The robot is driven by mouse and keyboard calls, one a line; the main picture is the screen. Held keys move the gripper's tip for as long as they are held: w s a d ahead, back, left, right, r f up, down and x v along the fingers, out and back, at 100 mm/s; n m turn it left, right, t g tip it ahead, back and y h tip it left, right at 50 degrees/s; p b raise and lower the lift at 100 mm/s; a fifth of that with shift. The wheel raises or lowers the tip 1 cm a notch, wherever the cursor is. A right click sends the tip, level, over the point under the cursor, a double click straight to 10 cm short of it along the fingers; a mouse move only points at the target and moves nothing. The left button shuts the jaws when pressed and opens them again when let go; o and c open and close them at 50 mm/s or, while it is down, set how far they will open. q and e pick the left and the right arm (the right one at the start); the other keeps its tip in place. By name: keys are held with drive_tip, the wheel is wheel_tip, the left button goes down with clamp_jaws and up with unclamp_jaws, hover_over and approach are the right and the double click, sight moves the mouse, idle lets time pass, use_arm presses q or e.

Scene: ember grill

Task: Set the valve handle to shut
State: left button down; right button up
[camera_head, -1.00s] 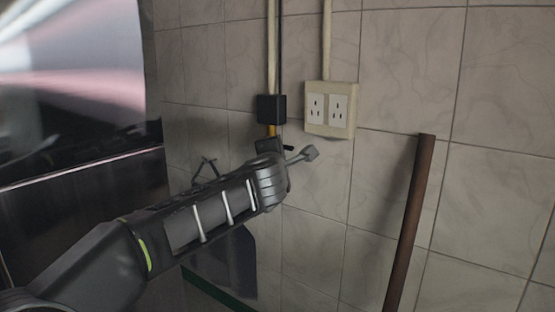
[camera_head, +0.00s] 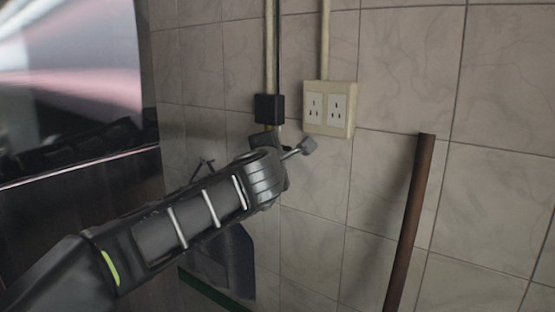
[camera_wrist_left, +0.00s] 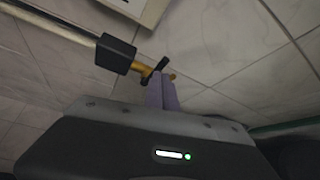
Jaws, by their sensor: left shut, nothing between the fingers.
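The valve is on a yellow pipe (camera_wrist_left: 138,68) below a black box (camera_wrist_left: 115,53) on the wall. Its small black handle (camera_wrist_left: 162,63) shows in the left wrist view at my left gripper's fingertips. My left gripper (camera_wrist_left: 161,80) is shut and empty, with its fingers together at the valve. I cannot tell whether they touch the handle. In the head view the black box (camera_head: 269,108) shows above my left wrist. My wrist hides most of the valve and the fingers there. My right gripper is in neither view.
A cream double socket (camera_head: 329,109) is on the tiled wall just right of the black box. A brown post (camera_head: 410,220) stands further right. A glossy dark panel (camera_head: 75,75) is at left. Bare tiled wall lies between the socket and the post.

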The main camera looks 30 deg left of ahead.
use_arm(q)
drive_tip(key=v, duration=0.2)
drive_tip(key=f+v, duration=0.1)
drive_tip(key=v, duration=0.1)
drive_tip(key=shift+s, duration=0.25)
drive_tip(key=shift+s+d+r, duration=0.1)
